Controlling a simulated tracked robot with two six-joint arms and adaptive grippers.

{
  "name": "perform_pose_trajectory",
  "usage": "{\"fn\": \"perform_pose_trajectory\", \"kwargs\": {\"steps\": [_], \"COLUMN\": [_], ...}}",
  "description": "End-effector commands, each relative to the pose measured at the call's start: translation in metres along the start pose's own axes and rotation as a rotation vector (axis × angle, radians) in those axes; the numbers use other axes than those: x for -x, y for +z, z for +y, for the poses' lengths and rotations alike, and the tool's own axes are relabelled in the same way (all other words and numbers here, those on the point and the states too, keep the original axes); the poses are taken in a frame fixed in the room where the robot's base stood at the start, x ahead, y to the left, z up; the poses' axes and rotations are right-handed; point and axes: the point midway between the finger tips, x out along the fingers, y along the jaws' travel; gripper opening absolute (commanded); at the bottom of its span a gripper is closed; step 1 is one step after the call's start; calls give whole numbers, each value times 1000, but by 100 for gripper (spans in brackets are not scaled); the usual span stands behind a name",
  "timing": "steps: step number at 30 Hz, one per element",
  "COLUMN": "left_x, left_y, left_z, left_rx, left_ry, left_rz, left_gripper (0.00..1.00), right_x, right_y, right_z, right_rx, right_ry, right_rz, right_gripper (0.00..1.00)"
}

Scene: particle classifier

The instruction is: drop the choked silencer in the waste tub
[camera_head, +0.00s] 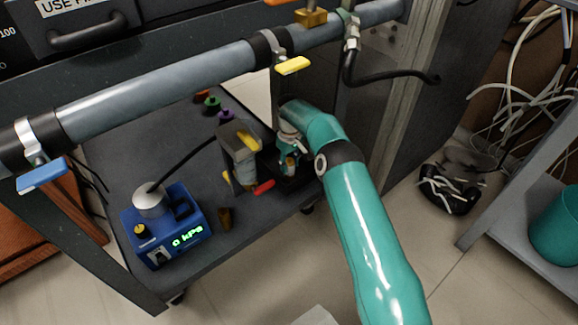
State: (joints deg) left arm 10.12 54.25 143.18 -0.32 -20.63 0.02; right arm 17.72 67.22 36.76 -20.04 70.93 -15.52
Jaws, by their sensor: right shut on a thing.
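My right arm comes in from the lower right, and its gripper (288,162) points down over the dark shelf. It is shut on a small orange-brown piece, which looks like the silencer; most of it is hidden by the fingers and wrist. A teal tub (557,228), which looks like the waste tub, stands on the grey shelf at the right edge, partly cut off. The gripper is well to the left of it. My left gripper is not in view.
Beside the gripper is a grey fitting (238,138) with yellow and red parts. A blue pressure meter (165,225) reads 0 kPa. A small brown piece (225,217) stands near the shelf's front edge. A grey pipe (160,93) crosses above. A post (410,95) stands right of the gripper.

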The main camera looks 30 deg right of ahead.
Motion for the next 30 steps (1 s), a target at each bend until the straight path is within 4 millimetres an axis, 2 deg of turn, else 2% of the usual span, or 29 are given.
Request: {"fn": "perform_pose_trajectory", "kwargs": {"steps": [7,22,23,27,30], "left_x": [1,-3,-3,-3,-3], "left_y": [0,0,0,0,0], "left_z": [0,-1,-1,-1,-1], "left_rx": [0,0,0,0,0], "left_ry": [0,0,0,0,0], "left_rz": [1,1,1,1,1], "left_gripper": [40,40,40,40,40], "right_x": [1,-10,-11,-11,-11], "right_y": [0,0,0,0,0], "right_z": [0,1,0,0,1], "right_rx": [0,-1,-1,-1,-1], "right_ry": [1,1,1,1,1], "right_rz": [2,2,2,2,1], "right_gripper": [0,0,39,61,61]}}
